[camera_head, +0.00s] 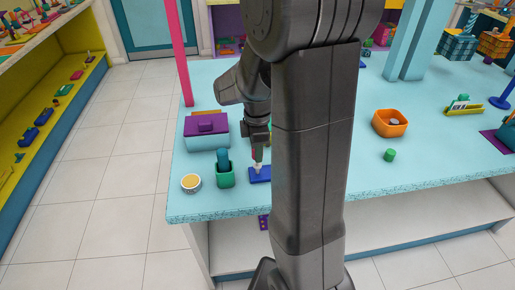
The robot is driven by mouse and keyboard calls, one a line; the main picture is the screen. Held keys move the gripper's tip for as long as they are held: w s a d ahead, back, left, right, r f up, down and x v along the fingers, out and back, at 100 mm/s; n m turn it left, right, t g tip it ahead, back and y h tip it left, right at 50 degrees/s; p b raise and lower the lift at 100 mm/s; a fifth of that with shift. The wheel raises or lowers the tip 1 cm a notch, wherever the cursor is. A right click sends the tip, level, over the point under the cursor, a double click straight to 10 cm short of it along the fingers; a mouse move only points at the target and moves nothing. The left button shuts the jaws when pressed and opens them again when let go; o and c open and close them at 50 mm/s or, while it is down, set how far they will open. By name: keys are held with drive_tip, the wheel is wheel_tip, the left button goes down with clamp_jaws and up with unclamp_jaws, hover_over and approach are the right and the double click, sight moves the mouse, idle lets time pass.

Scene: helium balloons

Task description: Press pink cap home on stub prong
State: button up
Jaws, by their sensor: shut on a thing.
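My gripper (258,158) points down over the left part of the light blue table. It is shut on a small pink-red thing (254,154), which looks like the pink cap and is mostly hidden by the fingers. Just below the fingers a small pale stub prong (258,168) stands on a blue block (260,177). The cap looks right above the stub; I cannot tell if they touch. My arm column hides the right end of the block.
Close to the left are a green pot with a blue thing (225,175), a small round yellow-rimmed dish (191,183) and a purple-lidded box (206,131). A pink post (179,50) rises behind.

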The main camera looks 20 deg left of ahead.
drive_tip(key=shift+f+b, duration=1.35)
drive_tip(key=shift+f, duration=0.45)
drive_tip(key=o, duration=1.1)
drive_tip(key=shift+c, duration=0.2)
drive_tip(key=shift+r, duration=0.15)
wheel_tip(320, 180, up, 8)
drive_tip(key=p, duration=0.6)
drive_tip(key=shift+p, duration=0.3)
wheel_tip(320, 180, down, 8)
drive_tip(key=b, duration=0.6)
drive_tip(key=shift+b, duration=0.3)
